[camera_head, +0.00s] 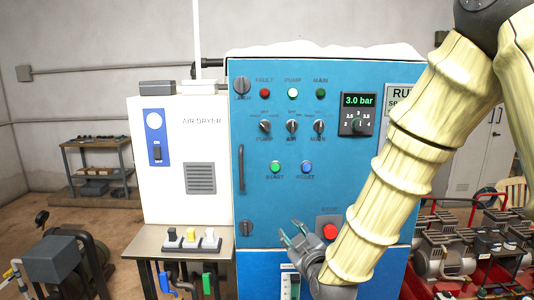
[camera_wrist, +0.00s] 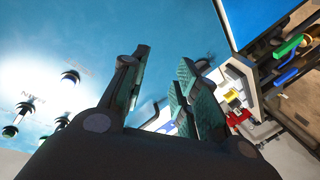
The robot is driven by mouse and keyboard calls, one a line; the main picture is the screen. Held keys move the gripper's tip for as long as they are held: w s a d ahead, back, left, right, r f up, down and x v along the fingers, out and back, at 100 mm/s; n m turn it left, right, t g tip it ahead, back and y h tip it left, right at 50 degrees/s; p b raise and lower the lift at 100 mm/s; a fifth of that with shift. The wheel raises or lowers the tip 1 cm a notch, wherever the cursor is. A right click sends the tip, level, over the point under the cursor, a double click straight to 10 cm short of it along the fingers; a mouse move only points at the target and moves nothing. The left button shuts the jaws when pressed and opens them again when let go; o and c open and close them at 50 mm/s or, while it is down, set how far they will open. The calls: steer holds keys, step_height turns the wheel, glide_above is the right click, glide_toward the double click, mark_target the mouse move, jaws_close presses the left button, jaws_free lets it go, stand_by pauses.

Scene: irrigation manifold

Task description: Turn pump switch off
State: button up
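The pump switch (camera_head: 264,126) is a dark rotary knob with a pale pointer, leftmost in a row of three on the blue control panel. It is labelled PUMP; its exact setting is too small to read. The pump lamp (camera_head: 292,93) above looks pale and lit. My gripper (camera_head: 291,233) is low in front of the panel, below and right of the switch and apart from it. Its fingers (camera_wrist: 162,78) are spread and empty in the wrist view. That view shows several dark knobs on the panel at left, but I cannot tell which is the pump switch.
The AIR knob (camera_head: 291,126) and MAIN knob (camera_head: 319,126) sit close beside the switch. A green button (camera_head: 275,167) and blue button (camera_head: 307,167) are below. A red stop button (camera_head: 330,231) is next to my gripper. A vertical handle (camera_head: 241,168) is at the panel's left edge.

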mark_target(266, 128)
steer(key=a+r+n+t+y+p, duration=0.1)
steer(key=a+r+n+t, duration=0.1)
steer(key=r, duration=1)
steer(key=a+r+n+t+y+p, duration=0.1)
steer(key=a+r+t, duration=0.1)
steer(key=r, duration=0.9)
steer(key=p+x, duration=0.1)
steer(key=x, duration=0.2)
steer(key=p+x, duration=0.2)
steer(key=x, duration=0.1)
steer(key=p+x, duration=0.2)
steer(key=shift+w+a+r, duration=0.25)
steer(key=shift+r, duration=0.2)
steer(key=shift+w+a, duration=0.15)
steer(key=shift+w, duration=0.4)
steer(key=shift+r, duration=0.1)
jaws_close()
